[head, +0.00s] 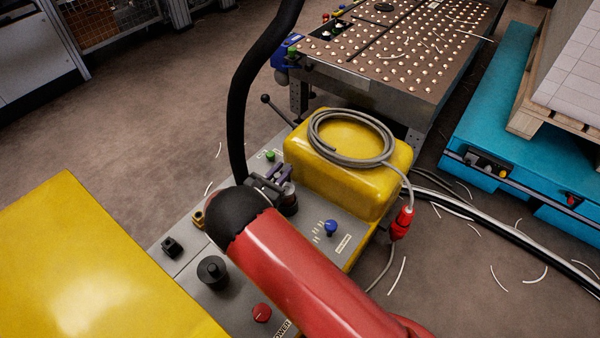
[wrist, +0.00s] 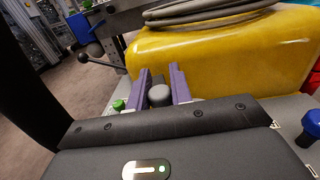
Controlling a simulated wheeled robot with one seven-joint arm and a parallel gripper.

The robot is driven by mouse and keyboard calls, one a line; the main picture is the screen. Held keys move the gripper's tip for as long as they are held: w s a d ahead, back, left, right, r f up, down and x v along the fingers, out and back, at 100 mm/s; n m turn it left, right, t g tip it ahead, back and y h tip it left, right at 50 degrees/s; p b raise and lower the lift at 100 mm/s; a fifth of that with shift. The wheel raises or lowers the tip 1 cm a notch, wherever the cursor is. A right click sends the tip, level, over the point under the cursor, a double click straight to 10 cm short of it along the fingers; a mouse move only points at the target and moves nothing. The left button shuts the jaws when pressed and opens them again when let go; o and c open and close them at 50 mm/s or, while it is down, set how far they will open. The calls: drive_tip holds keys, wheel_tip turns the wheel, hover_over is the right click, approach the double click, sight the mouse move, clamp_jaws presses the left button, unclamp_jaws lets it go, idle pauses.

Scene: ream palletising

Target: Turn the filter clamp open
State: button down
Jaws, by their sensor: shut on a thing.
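My gripper (head: 277,173) reaches over the grey machine panel, beside the yellow housing (head: 300,168). In the wrist view its two purple fingers (wrist: 159,82) stand on either side of a rounded grey knob (wrist: 159,96), shut on it. This knob appears to be the filter clamp's handle; the rest of the clamp is hidden by the fingers and my wrist. In the head view my gripper body and red arm cover most of that spot, so the clamp's turn angle cannot be told.
A grey cable coil (head: 350,150) lies on the yellow housing. A lever with a black ball (head: 266,98) stands behind. A blue knob (head: 330,228), black knob (head: 212,271) and red knob (head: 262,312) stand on the panel. A thick black hose (head: 240,110) rises close by.

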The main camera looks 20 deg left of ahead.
drive_tip(key=c, duration=1.3)
unclamp_jaws()
drive_tip(key=shift+o, duration=0.2)
drive_tip(key=shift+r, duration=0.15)
wheel_tip(320, 180, up, 20)
drive_tip(key=p, duration=0.3)
drive_tip(key=shift+c, duration=0.4)
